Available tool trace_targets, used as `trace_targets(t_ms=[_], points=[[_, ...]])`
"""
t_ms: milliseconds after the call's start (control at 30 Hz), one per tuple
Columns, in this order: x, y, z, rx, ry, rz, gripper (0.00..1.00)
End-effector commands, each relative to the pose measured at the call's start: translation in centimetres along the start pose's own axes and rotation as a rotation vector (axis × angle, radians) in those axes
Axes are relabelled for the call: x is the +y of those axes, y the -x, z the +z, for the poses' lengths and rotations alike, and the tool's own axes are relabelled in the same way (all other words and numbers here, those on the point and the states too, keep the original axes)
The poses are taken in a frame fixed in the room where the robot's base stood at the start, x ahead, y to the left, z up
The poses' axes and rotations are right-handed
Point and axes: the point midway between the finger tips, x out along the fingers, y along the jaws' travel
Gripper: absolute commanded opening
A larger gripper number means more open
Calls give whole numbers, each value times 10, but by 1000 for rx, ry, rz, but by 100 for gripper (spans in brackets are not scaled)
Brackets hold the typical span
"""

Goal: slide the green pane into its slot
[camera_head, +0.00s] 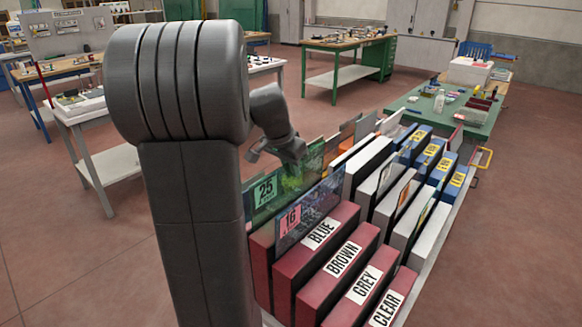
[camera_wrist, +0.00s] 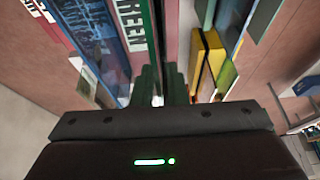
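The green pane (camera_head: 292,182) is a see-through sheet marked 25, standing upright on edge at the left end of the rack in the head view. My gripper (camera_head: 282,150) is at its top edge. In the wrist view, my gripper's two fingers (camera_wrist: 163,88) are close together and look green, with a thin strip between them; they appear shut on the pane's edge. Beside them is a red divider with a label ending in EEN (camera_wrist: 132,25). The pane's lower edge and its slot are hidden, so I cannot tell how deep it sits.
A blue pane (camera_head: 318,212) marked 16 stands close in front, by the red divider labelled BLUE (camera_head: 320,234). Other red dividers, white dividers (camera_head: 402,208) and blue dividers (camera_head: 430,150) fill the rack to the right. A green table (camera_head: 455,112) stands behind; open floor lies left.

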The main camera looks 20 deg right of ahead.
Motion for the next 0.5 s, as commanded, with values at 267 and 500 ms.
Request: trace_targets(t_ms=[267,500], points=[[0,0,0,-1,0,1,29],[0,12,0,0,0,-1,29]])
